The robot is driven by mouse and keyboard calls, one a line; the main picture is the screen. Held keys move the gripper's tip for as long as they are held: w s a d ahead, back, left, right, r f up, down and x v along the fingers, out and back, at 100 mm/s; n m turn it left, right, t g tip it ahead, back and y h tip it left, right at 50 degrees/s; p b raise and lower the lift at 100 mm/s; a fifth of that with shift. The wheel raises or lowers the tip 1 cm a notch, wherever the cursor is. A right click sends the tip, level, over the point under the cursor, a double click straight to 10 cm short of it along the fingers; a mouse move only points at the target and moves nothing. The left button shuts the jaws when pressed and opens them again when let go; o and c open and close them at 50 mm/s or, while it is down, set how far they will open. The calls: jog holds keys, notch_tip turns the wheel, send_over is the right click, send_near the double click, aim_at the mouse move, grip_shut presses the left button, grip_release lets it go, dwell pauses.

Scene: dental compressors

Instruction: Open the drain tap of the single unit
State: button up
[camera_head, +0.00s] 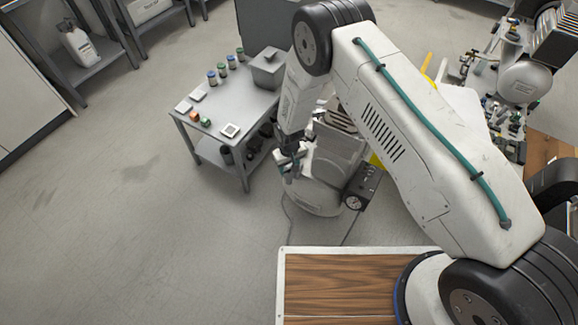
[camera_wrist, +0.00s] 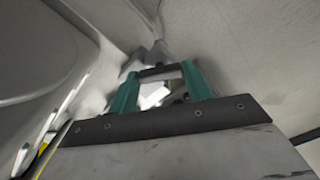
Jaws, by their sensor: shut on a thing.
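The single unit (camera_head: 335,150) is a pale grey compressor with a rounded tank, standing on the floor just beyond my wooden-topped base in the head view. My arm covers part of it. My gripper (camera_head: 289,168) is down at the left side of its tank. In the wrist view my gripper (camera_wrist: 160,84) has its two teal fingers around a small pale piece, which I take to be the drain tap (camera_wrist: 155,94). The fingers are shut on it. Its handle angle cannot be made out. A grey tank surface (camera_wrist: 35,60) fills the left of the wrist view.
A grey side table (camera_head: 213,146) with small jars, flat boxes and a grey bin stands left of the unit. A dark box with a gauge (camera_head: 361,187) sits at the unit's right. Another compressor (camera_head: 522,82) stands far right. The floor at left is clear.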

aim_at(289, 168)
jog(key=n, duration=0.6)
jog(key=shift+w, duration=0.1)
dwell(0.5)
jog(key=o, duration=1)
jog(key=shift+r, duration=0.1)
notch_tip(289, 168, up, 8)
jog(key=shift+a+f, duration=0.1)
jog(key=shift+f, duration=0.05)
